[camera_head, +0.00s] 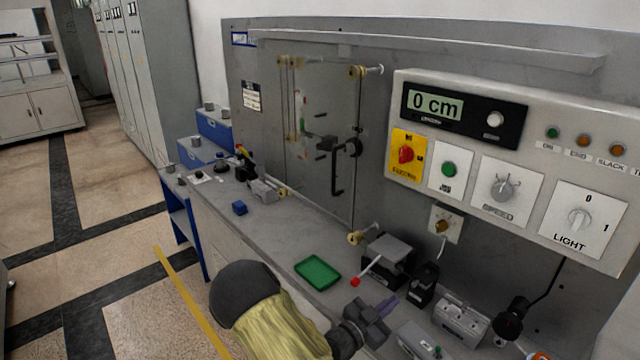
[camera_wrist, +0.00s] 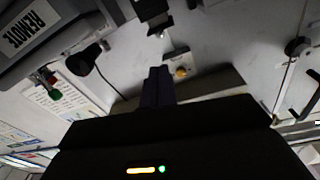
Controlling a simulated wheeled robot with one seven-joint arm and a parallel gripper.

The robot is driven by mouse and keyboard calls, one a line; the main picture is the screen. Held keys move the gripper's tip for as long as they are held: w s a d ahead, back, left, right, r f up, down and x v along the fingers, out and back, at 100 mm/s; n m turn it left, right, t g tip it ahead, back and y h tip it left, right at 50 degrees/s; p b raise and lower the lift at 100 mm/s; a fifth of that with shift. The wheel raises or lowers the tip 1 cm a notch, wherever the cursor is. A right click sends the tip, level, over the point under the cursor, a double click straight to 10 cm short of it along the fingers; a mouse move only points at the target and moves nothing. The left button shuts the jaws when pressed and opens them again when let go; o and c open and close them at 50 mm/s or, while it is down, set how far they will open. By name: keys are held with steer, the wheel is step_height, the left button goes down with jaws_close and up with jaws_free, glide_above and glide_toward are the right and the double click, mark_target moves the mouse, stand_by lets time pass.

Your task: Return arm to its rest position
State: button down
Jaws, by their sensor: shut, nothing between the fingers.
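My arm comes in at the bottom of the head view, with a dark rounded joint and a yellowish sleeve. My gripper (camera_head: 381,312) is at the end of it, low over the front part of the bench, to the right of the green tray. In the wrist view my gripper's fingers (camera_wrist: 158,86) are together and point up the picture, with nothing between them. The arm hides part of the bench edge.
Grey boxes (camera_head: 461,317) stand at right. A control panel (camera_head: 505,165) juts from the wall above.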

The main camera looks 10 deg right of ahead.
steer(key=n+y, duration=0.1)
steer(key=y, duration=0.1)
steer(key=a+f+n+g+y, duration=0.1)
steer(key=y, duration=0.2)
steer(key=a+f+y, duration=0.1)
steer(key=y, duration=0.2)
steer(key=shift+w+a+f+n+g+p, duration=0.1)
steer(key=shift+w+a+n+g+p, duration=0.05)
steer(key=shift+w+n+g+p, duration=0.2)
steer(key=s+a+r+n+g+y, duration=0.1)
steer(key=s+r+n+y, duration=0.1)
steer(key=s, duration=0.4)
steer(key=s+a+r+n+g+y, duration=0.2)
steer(key=s+r+n+y, duration=0.1)
steer(key=s+r+n, duration=0.2)
steer(key=s+a+r+n+g+y+p, duration=0.1)
steer(key=s+a+r+n+g+y, duration=0.1)
steer(key=s, duration=0.5)
steer(key=shift+s+a+r+n+y, duration=0.25)
steer(key=shift+s+r+n+y, duration=0.15)
steer(key=shift+r+n, duration=0.55)
steer(key=shift+d+f+g, duration=0.1)
steer(key=shift+f+g, duration=0.05)
steer(key=shift+g, duration=0.1)
